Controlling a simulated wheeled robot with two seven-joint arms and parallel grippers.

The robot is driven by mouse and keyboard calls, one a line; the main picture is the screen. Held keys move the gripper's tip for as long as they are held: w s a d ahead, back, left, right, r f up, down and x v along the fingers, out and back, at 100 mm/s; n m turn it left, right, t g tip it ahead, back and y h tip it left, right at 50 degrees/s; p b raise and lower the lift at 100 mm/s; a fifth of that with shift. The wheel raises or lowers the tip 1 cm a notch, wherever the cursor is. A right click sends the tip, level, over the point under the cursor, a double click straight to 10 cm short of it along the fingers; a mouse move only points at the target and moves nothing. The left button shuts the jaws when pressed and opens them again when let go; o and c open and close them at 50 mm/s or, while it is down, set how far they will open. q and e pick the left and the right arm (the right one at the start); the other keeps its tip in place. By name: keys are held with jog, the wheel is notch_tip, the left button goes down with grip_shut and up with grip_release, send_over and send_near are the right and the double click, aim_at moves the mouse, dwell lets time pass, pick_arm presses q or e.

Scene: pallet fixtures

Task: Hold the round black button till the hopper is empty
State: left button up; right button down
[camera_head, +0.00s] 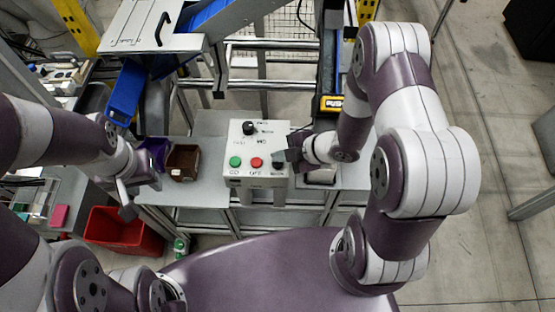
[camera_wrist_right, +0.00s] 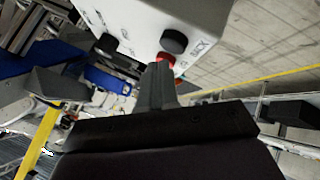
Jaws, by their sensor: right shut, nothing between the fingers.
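The white control box (camera_head: 243,146) has a green button (camera_head: 235,161), a red button (camera_head: 257,163) and a dark knob (camera_head: 249,128) on its top. The round black button (camera_head: 278,160) is at the box's right, beside my right gripper (camera_head: 287,157). The wrist view shows the black button (camera_wrist_right: 174,41) beyond the red button (camera_wrist_right: 165,58). My right gripper (camera_wrist_right: 158,68) is shut and empty, its tips close to these buttons; I cannot tell whether they touch. My left gripper (camera_head: 141,196) looks open and empty, left of the box. I cannot make out the hopper or its contents.
A brown bin (camera_head: 183,162) and a purple bin (camera_head: 155,152) stand on the grey table (camera_head: 208,190) left of the box. A blue chute (camera_head: 125,92) is behind them. A red crate (camera_head: 122,232) is at lower left. Open floor lies at right.

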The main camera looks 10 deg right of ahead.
aim_at(281, 164)
jog(key=shift+r+p, duration=2.35)
jog(key=shift+r, duration=0.25)
jog(key=shift+f, duration=0.1)
